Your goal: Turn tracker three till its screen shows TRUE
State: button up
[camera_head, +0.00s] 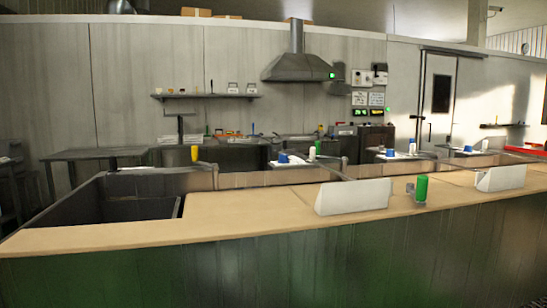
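No readable screen and no readable tracker number show, so I cannot tell which thing is tracker three. Two white wedge-shaped housings stand on the tan counter (150,233), a nearer housing (352,197) and a farther housing (500,178). Their backs face me, and any screens on them are hidden. An upright green handle (422,188) stands between them. Behind the counter are a yellow handle (194,153) and a white handle (312,153). My gripper is not in view.
The long counter crosses in front of me, its front panel (250,275) blocking the way. A dark open basin (125,208) lies behind its left end. Farther back are a grey table (90,154), a range hood (297,67), small green-lit displays (368,112) and a door (438,97).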

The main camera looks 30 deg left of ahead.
aim_at(283, 158)
jog(key=u, duration=3)
jog(key=k, duration=0.95)
jog(key=z, duration=1.65)
jog(key=i, duration=0.5)
jog(key=u, duration=0.05)
